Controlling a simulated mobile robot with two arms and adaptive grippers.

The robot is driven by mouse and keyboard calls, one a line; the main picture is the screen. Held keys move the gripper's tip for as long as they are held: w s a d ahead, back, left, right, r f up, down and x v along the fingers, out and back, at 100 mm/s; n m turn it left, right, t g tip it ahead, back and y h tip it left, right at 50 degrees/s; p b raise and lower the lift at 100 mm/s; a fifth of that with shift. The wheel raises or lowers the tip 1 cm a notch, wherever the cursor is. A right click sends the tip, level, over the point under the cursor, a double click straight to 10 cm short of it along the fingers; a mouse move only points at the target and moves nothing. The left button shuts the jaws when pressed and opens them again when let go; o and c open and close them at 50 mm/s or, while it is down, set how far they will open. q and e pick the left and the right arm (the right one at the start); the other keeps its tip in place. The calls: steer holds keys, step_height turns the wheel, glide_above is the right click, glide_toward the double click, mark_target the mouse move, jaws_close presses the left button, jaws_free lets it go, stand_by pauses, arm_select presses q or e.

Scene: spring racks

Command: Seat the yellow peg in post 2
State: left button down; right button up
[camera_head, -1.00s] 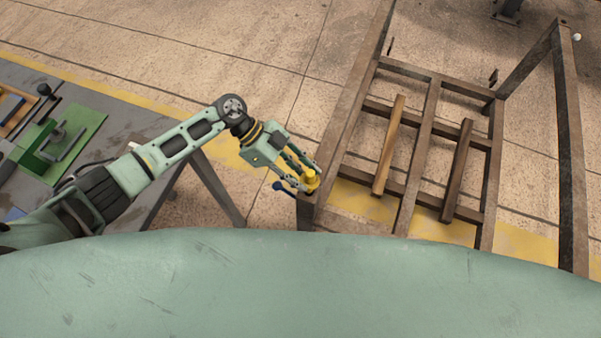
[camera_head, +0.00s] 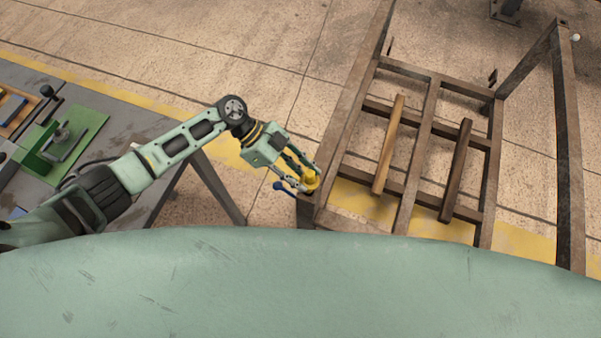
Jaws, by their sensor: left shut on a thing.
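The yellow peg (camera_head: 311,181) is at the near left corner of the brown metal rack (camera_head: 345,117). My left gripper (camera_head: 304,181) is shut on the yellow peg. The peg sits at the top of the corner post; I cannot tell whether it is in the post or just above it, as the fingers hide part of it. A blue peg-like piece (camera_head: 279,186) shows just left of the gripper fingers. No post numbers can be read. My right gripper is not in view.
Two loose wooden bars (camera_head: 389,146) lie across the rack's rails. A grey workbench (camera_head: 140,125) with a green fixture (camera_head: 68,137) stands at the left. A white ball-like piece (camera_head: 575,37) shows by the far right post. Open floor lies behind the rack.

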arm_select(q)
steer(key=shift+r, duration=0.1)
stand_by(0.7)
steer(key=shift+f+b, duration=1.45)
steer(key=shift+f, duration=1.05)
steer(key=c, duration=1.5)
jaws_free()
steer(key=shift+o, duration=1.1)
steer(key=shift+f, duration=0.1)
steer(key=shift+a, duration=0.1)
steer(key=v, duration=1.2)
